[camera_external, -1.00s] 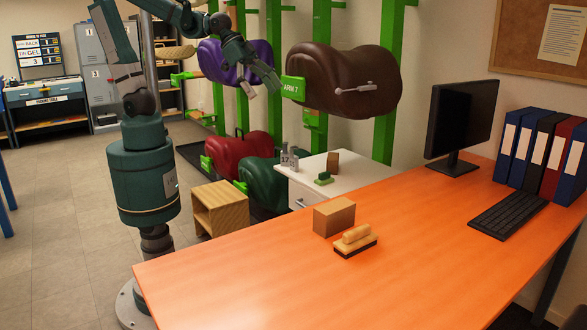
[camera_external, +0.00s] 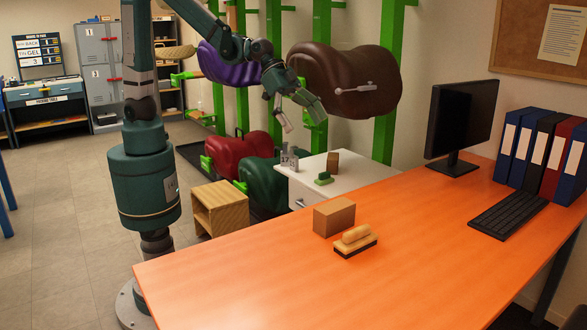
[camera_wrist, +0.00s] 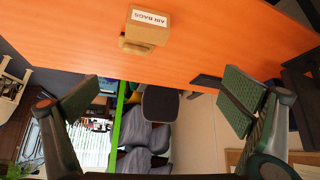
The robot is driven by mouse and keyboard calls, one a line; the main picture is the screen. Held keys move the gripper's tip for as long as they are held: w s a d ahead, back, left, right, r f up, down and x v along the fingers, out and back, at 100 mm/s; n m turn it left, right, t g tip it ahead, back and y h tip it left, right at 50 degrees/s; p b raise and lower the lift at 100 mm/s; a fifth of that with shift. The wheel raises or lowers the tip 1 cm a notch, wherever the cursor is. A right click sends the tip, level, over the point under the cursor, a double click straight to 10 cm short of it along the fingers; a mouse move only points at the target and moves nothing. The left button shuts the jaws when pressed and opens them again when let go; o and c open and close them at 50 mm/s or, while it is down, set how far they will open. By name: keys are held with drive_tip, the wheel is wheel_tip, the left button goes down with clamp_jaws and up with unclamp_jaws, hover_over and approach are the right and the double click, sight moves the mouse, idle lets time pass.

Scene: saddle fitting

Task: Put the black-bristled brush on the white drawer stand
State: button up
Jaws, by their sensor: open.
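The black-bristled brush (camera_external: 356,240), with a pale wooden handle, lies on the orange desk in front of a cardboard box. The white drawer stand (camera_external: 305,186) is behind the desk's far edge and carries several small things. My gripper (camera_external: 302,117) hangs in the air, appearing above the stand in the external view, with its fingers apart and nothing between them. In the wrist view my gripper (camera_wrist: 160,97) shows widely spread pads. A tan piece there, partly hidden by the box, may be the brush; I cannot tell.
The cardboard box (camera_external: 334,216) stands close to the brush; its label reads AIR BAGS in the wrist view. On the stand are a green-topped item (camera_external: 323,179), a brown block (camera_external: 333,162) and grey bottles (camera_external: 289,158). A monitor (camera_external: 461,125) stands right. The desk's front is clear.

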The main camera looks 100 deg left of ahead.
drive_tip(key=w+d+f+m+h+b, duration=0.1)
drive_tip(key=w+d+f+m, duration=0.1)
drive_tip(key=w+d+f, duration=0.65)
drive_tip(key=m+h+b, duration=0.1)
drive_tip(key=h+b, duration=0.1)
approach(357, 234)
drive_tip(key=f, duration=0.1)
drive_tip(key=w+f, duration=0.1)
drive_tip(key=shift+a+f+g, duration=0.3)
drive_tip(key=shift+w, duration=0.1)
drive_tip(key=shift+x, duration=1.25)
drive_tip(key=shift+b+x, duration=0.75)
drive_tip(key=shift+x, duration=1.85)
drive_tip(key=shift+w+r, duration=0.1)
drive_tip(key=shift+w, duration=0.1)
drive_tip(key=shift+c, duration=0.7)
drive_tip(key=c, duration=0.9)
